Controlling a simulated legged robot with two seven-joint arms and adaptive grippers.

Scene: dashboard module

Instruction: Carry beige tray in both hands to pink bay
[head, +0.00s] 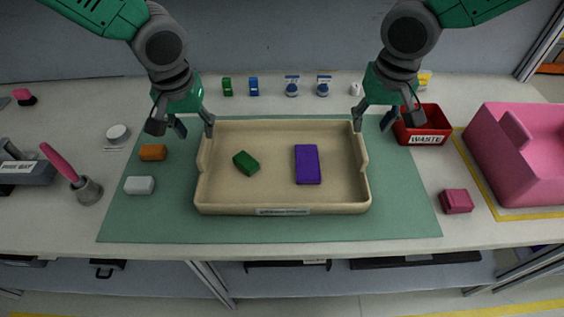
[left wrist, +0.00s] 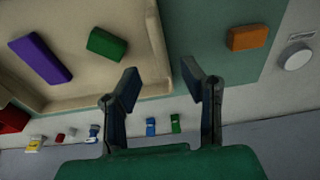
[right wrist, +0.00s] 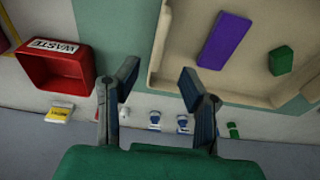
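The beige tray (head: 235,200) lies on the green mat in the middle of the table, with a green block (head: 246,162) and a purple block (head: 307,164) in it. My left gripper (head: 181,128) is open and empty above the tray's back left corner. In the left wrist view its fingers (left wrist: 158,85) are spread beside the tray's rim. My right gripper (head: 377,122) is open and empty near the tray's back right corner; its fingers (right wrist: 158,85) are apart in the right wrist view. The pink bay (head: 520,150) stands at the far right, inside yellow floor tape.
A red waste bin (head: 424,126) stands between the tray and the pink bay. A dark pink block (head: 456,201) lies at the mat's right edge. An orange block (head: 152,152) and a white block (head: 139,185) lie left of the tray. Small bottles line the back.

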